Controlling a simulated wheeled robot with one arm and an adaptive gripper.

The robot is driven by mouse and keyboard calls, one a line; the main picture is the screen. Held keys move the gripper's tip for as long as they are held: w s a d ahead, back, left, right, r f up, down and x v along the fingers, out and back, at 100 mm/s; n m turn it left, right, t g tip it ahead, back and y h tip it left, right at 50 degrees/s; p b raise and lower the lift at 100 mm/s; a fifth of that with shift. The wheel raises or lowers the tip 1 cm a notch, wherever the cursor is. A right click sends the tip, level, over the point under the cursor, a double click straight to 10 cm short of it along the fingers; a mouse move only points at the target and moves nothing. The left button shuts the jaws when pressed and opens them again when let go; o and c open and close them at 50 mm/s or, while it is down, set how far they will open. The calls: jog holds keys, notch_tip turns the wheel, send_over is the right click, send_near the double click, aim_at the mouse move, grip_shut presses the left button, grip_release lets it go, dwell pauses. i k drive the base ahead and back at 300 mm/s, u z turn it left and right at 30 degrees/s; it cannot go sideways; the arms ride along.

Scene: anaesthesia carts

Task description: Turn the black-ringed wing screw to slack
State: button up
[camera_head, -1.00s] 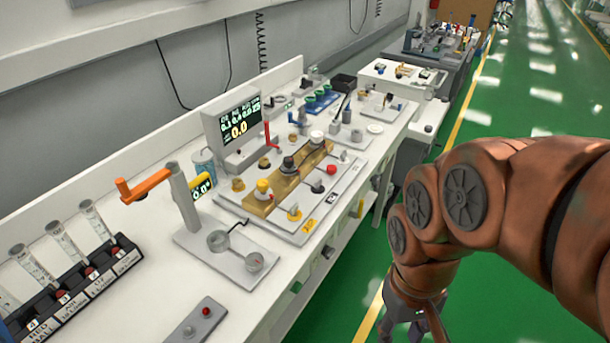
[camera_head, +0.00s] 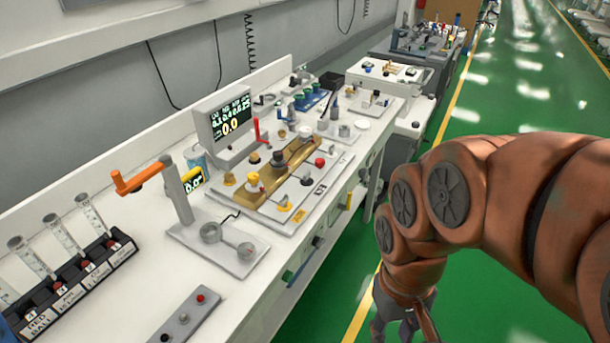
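A gold block (camera_head: 268,197) lies on a pale plate (camera_head: 312,192) on the white bench. A row of knobs stands on it: a yellow one (camera_head: 253,180), a dark one (camera_head: 279,158) and a white-topped one (camera_head: 305,132). The dark middle knob may be the black-ringed wing screw, but its ring and wings are too small to make out. My gripper (camera_head: 400,328) hangs low at the bottom, right of the bench and over the green floor, well apart from the knobs. Its fingertips are partly cut off by the frame edge, and I see nothing held.
A display (camera_head: 231,117) stands behind the plate. A red lever (camera_head: 257,131) stands upright by the display.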

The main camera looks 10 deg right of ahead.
aim_at(306, 177)
jog(key=u, duration=0.2)
jog(key=k, duration=0.25)
jog(key=z, duration=0.6)
jog(key=i, duration=1.1)
jog(key=u, duration=0.8)
